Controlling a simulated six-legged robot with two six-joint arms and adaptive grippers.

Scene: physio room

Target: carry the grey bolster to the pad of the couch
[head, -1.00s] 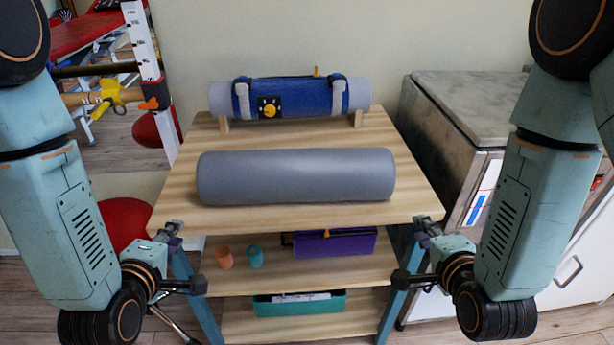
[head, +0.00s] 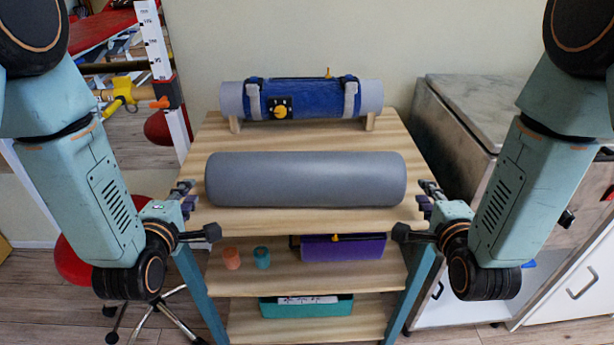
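The grey bolster (head: 305,180) lies lengthwise across the top of a wooden shelf unit (head: 300,222), near its front edge. My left gripper (head: 187,200) is just off the bolster's left end, apart from it. My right gripper (head: 428,200) is just off the bolster's right end, also apart from it. Both grippers are seen small and partly edge-on; their fingers look spread, with nothing between them.
Behind the bolster, a blue-wrapped roll (head: 303,98) rests on wooden supports. Lower shelves hold an orange cup (head: 231,258), a teal cup (head: 262,258), a purple block (head: 343,248) and a teal tray (head: 305,308). A marble-topped cabinet (head: 475,110) stands right; a red stool (head: 75,262) stands left.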

